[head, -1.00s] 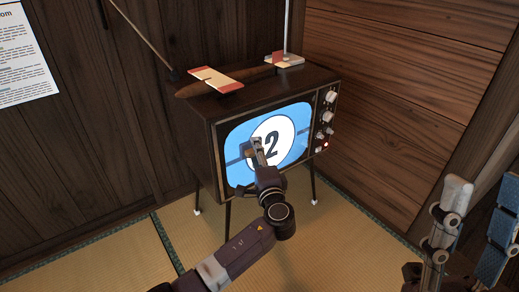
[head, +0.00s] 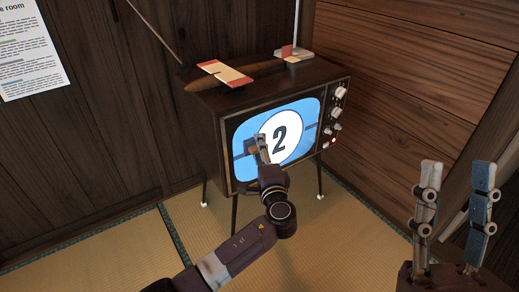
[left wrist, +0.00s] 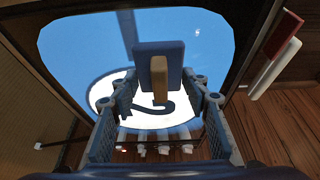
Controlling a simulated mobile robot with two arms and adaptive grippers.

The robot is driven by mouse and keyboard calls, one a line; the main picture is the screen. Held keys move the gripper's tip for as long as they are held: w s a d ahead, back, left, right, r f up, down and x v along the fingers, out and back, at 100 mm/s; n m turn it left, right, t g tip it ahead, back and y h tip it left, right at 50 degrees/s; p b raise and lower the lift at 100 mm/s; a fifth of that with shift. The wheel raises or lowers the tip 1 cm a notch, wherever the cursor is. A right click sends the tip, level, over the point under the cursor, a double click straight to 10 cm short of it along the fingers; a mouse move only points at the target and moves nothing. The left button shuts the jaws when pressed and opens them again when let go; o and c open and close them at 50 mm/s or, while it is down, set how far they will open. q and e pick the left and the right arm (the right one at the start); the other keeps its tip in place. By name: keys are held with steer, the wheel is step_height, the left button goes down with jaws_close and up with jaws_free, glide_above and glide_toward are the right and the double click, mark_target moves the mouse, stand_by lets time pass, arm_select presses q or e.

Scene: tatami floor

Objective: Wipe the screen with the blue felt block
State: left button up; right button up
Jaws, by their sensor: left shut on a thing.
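The screen (head: 304,112) of an old wooden television shows a blue field with a "2" in a white circle. It also fills much of the left wrist view (left wrist: 75,50). My left gripper (head: 260,146) is in front of the screen's left half. In the left wrist view it (left wrist: 160,98) is shut on the tan grip of the blue felt block (left wrist: 145,60). The block's flat blue face is at or very near the glass; I cannot tell whether it touches. In the head view my gripper mostly hides the block. My right gripper (head: 457,168) is open and empty at the lower right.
The television (head: 208,135) stands on thin legs on the tatami (head: 120,250). Wooden walls stand close behind and to the right.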

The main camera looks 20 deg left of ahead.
arm_select(q)
steer(key=shift+s+d+p, duration=0.15)
steer(key=shift+s+d, duration=0.75)
steer(key=shift+d, duration=0.3)
steer(key=shift+s+d+p, duration=0.15)
steer(key=shift+s+d, duration=0.75)
steer(key=shift+d, duration=0.3)
arm_select(e)
steer(key=shift+w+a+f+g, duration=0.1)
steer(key=shift+w+f+g, duration=0.35)
steer(key=shift+w, duration=0.25)
steer(key=shift+w+a+f+g, duration=0.1)
steer(key=shift+w+f+g, duration=0.25)
steer(key=shift+w+f, duration=0.25)
steer(key=shift+r, duration=0.1)
arm_select(q)
steer(key=shift+s+d, duration=0.95)
steer(key=shift+d, duration=0.2)
arm_select(e)
steer(key=shift+w+a+f+h, duration=0.1)
steer(key=shift+w+f+h, duration=0.25)
steer(key=shift+w, duration=0.1)
steer(key=shift+s, duration=0.1)
